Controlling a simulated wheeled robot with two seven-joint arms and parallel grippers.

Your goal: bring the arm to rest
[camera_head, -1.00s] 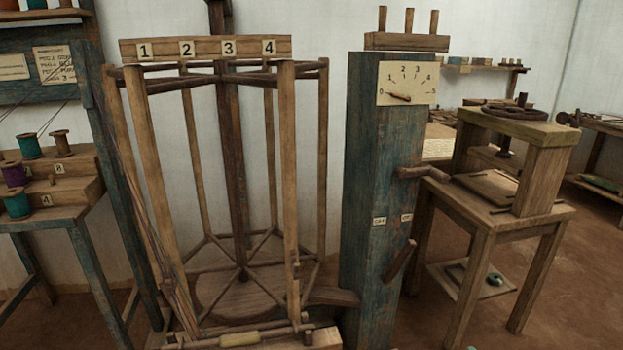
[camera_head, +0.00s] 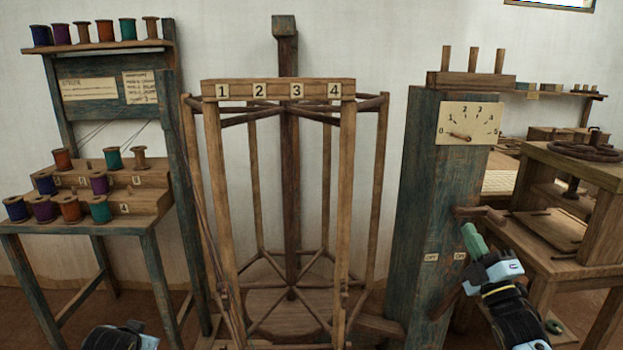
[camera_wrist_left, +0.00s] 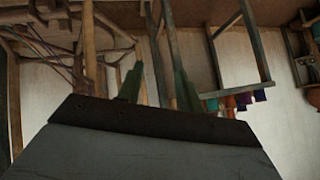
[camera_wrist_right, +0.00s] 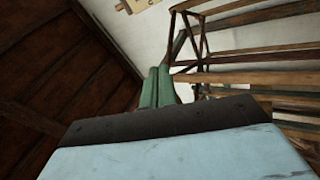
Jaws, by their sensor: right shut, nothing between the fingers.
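My right gripper (camera_head: 470,238) comes in from the lower right in the head view, its green fingers pointing up and left. It is shut and empty, in front of the blue post (camera_head: 425,190) and just below the wooden crank handle (camera_head: 480,213). I cannot tell whether it touches the handle. In the right wrist view its two fingers (camera_wrist_right: 158,85) lie side by side. My left arm shows only at the bottom edge of the head view. In the left wrist view my left gripper (camera_wrist_left: 158,82) has its green fingers apart with nothing seen held.
The wooden warping frame (camera_head: 278,90), numbered 1 to 4, stands in the middle. A stepped spool stand (camera_head: 75,225) with several coloured spools is at left. The post's dial (camera_head: 468,123) points near 0. A wooden press table (camera_head: 585,165) stands at right, close to my right arm.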

